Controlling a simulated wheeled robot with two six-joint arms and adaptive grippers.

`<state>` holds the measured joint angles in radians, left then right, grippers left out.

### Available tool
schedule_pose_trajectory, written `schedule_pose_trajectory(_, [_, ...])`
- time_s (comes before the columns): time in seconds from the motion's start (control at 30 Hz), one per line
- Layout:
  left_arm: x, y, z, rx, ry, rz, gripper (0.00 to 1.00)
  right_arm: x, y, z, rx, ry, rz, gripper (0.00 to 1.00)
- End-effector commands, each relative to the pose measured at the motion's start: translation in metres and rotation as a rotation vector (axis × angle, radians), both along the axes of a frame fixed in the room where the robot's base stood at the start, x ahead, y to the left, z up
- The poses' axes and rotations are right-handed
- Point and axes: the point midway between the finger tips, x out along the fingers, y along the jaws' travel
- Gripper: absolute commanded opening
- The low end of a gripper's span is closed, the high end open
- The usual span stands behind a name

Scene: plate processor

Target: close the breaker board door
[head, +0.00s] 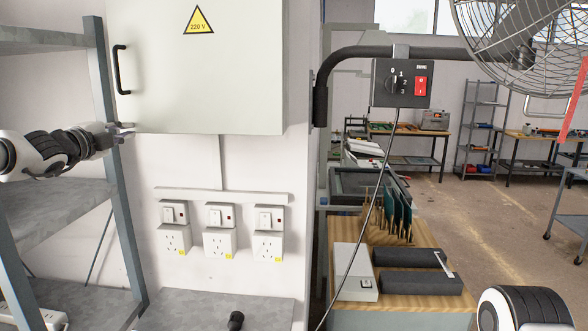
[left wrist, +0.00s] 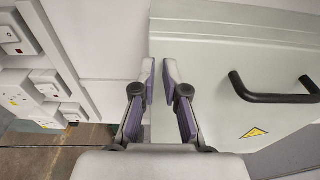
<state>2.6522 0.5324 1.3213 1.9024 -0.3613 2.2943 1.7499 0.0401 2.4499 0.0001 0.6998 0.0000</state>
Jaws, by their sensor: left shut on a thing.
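The breaker board door (head: 235,90) is a pale grey-white panel on the wall at the upper left of the head view. It has a black handle (head: 121,69) near its left edge and a yellow 220 V warning label (head: 198,21). My left gripper (head: 125,131) is at the door's lower left corner, below the handle. In the left wrist view the left gripper (left wrist: 158,72) has its fingers close together at the door's edge, shut on it; the door (left wrist: 205,75) fills the right side. How far the door stands ajar is hard to tell. My right gripper is out of view.
Several sockets with switches (head: 220,230) are on the wall below the door. A grey shelf rack (head: 122,210) stands at the left, close to my left arm. A control box (head: 402,83) on a bent pipe and a fan (head: 520,40) are at the right.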

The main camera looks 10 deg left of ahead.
Motion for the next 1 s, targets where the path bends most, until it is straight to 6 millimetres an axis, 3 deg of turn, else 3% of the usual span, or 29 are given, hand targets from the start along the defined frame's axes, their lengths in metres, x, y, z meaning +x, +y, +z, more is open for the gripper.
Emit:
schedule_pose_trajectory(0.03, [0.000, -0.002, 0.007, 0.006, -0.013, -0.004, 0.00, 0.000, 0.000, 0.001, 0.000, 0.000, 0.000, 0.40])
schedule_pose_trajectory(0.27, [-0.006, -0.001, 0.008, 0.003, -0.015, -0.004, 0.00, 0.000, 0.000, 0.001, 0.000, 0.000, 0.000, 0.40])
schedule_pose_trajectory(0.6, [-0.075, 0.013, 0.007, -0.008, -0.016, -0.001, 0.00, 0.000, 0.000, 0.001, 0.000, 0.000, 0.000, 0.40])
schedule_pose_trajectory(0.7, [-0.088, 0.017, 0.006, -0.009, -0.015, 0.003, 0.00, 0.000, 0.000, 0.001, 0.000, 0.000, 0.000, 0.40])
schedule_pose_trajectory(1.0, [-0.092, 0.017, 0.002, -0.004, -0.009, 0.002, 0.00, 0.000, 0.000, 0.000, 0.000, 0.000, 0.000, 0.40])
